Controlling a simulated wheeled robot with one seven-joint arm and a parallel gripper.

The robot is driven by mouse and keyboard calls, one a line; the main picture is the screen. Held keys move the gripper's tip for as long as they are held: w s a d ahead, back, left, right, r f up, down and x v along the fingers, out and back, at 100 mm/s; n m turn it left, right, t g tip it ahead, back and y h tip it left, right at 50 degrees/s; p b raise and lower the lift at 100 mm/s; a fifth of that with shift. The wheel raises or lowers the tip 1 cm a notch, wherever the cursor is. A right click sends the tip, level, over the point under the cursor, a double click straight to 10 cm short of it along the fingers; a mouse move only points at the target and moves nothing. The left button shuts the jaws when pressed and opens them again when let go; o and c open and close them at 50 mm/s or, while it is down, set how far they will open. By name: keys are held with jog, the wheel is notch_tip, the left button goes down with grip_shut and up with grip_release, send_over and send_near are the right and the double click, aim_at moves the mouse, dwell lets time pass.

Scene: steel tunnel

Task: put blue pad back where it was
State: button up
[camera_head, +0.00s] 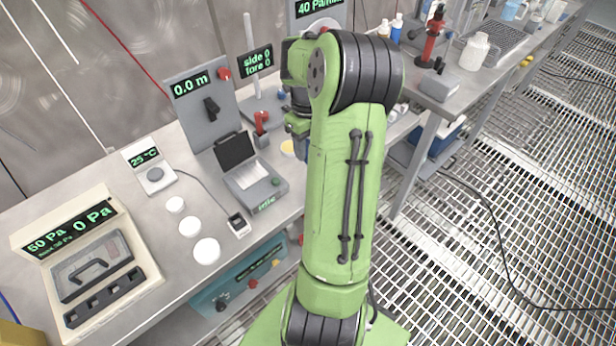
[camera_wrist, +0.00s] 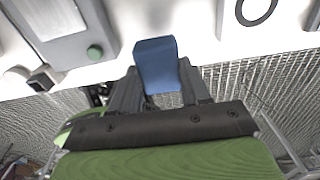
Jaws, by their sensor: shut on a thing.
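The blue pad (camera_wrist: 156,64) shows in the wrist view, held between the two dark fingers of my gripper (camera_wrist: 158,88). My gripper is shut on it. The pad is in front of the white bench top, near its front edge; I cannot tell whether it touches the bench. In the head view my green arm hides the gripper and the pad.
The steel bench (camera_head: 150,205) carries a grey device with a lid and green button (camera_head: 255,183), a panel reading 0.0 m (camera_head: 200,105), white discs (camera_head: 190,226) and a pressure case (camera_head: 88,262). Grated floor (camera_head: 480,240) lies at the right.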

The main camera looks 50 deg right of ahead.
notch_tip(320, 180, down, 8)
jog(key=shift+r+b, duration=0.25)
jog(key=shift+b, duration=0.7)
jog(key=shift+f, duration=0.2)
jog(key=o, duration=1.3)
